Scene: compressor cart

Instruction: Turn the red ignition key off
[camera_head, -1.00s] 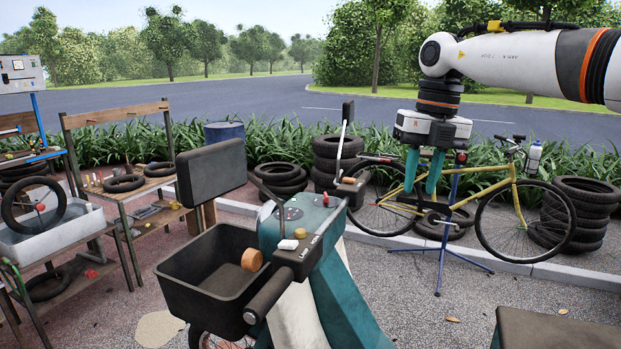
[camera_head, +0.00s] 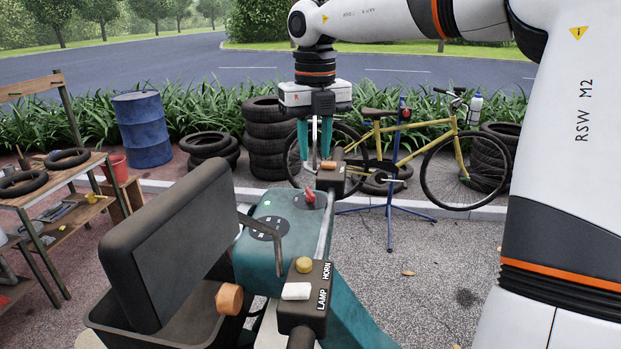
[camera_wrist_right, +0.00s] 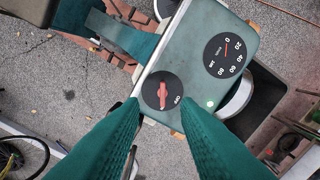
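The red ignition key (camera_head: 310,197) stands on a dark round plate on the scooter's teal dash panel (camera_head: 262,255). In the right wrist view the red key (camera_wrist_right: 162,93) lies across its black dial, with a small white label beside it that I cannot read surely. My right gripper (camera_head: 315,158) points down above and behind the key in the head view, fingers apart and empty. In the right wrist view its two teal fingertips (camera_wrist_right: 162,102) frame the dial from either side, apart from the key. My left gripper is not in view.
A lit green lamp (camera_wrist_right: 210,104) and a speed gauge (camera_wrist_right: 226,54) share the panel. The handlebar switch box (camera_head: 304,300), a far-side grip block (camera_head: 338,178) and a large dark mirror (camera_head: 180,245) stand close around it. A yellow bicycle (camera_head: 400,150) is behind.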

